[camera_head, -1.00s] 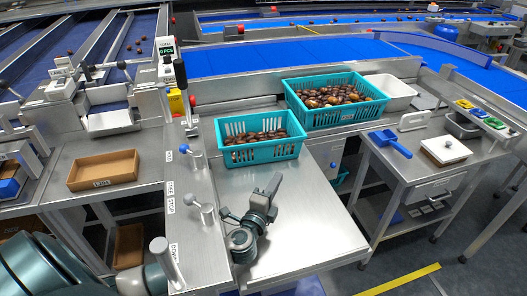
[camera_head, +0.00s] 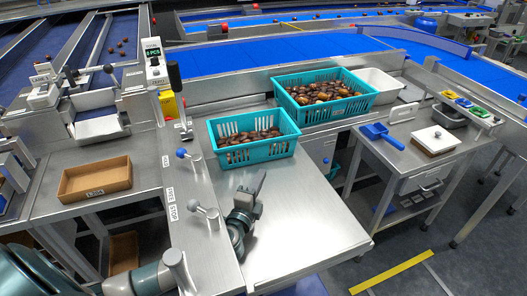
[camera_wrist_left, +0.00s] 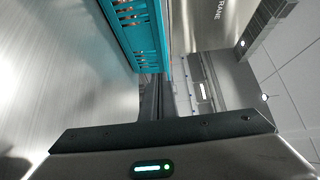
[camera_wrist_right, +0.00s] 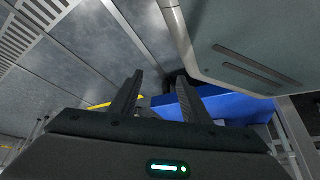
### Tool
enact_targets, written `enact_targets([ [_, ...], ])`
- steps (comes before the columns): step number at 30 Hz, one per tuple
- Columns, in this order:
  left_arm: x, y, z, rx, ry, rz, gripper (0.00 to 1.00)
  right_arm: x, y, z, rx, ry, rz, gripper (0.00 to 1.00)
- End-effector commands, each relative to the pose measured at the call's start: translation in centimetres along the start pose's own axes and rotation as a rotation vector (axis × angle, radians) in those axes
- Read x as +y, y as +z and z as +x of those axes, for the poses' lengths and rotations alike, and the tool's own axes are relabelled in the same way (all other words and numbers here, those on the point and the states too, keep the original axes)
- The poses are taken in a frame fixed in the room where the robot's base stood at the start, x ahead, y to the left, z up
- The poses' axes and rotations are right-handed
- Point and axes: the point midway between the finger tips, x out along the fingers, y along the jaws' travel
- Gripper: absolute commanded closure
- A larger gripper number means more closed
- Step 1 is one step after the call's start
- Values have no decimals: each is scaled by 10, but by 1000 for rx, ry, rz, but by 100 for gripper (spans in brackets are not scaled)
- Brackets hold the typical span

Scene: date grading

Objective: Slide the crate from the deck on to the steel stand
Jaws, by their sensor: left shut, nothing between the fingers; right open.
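A teal slatted crate (camera_head: 252,152) holding brown dates stands upright on the bare steel deck (camera_head: 300,215). My left gripper (camera_head: 261,184) is just in front of the crate, apart from it, with its fingers pointing towards it. In the left wrist view the fingers (camera_wrist_left: 153,95) are shut and empty, and the crate's slatted wall (camera_wrist_left: 150,30) is beyond them. My right gripper (camera_wrist_right: 160,97) is open and empty, and out of the head view. A steel stand (camera_head: 405,158) with a lower shelf is at the right; a gap separates its front part from the deck.
A larger teal crate of dates (camera_head: 327,112) stands behind to the right. The stand's top carries a blue scoop (camera_head: 382,134) and a white-lidded box (camera_head: 434,140). Knobbed levers (camera_head: 203,211) line the deck's left side. A brown tray (camera_head: 95,181) lies further left. The deck's front is clear.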

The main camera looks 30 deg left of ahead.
Motion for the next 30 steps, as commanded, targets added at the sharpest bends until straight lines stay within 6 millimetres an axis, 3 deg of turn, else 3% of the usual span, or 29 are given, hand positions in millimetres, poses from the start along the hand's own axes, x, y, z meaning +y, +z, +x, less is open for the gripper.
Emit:
enact_targets([
  [8, -2, 0, 21, 0, -2, 1, 100, 2, 13, -5, -35, 3, 0, 57],
  [23, -3, 0, 102, -1, -1, 2, 100, 10, 73, -25, -182, 12, -1, 57],
  [30, -1, 22, 121, 0, 0, 3, 100, 17, 94, -32, -246, 20, -1, 57],
])
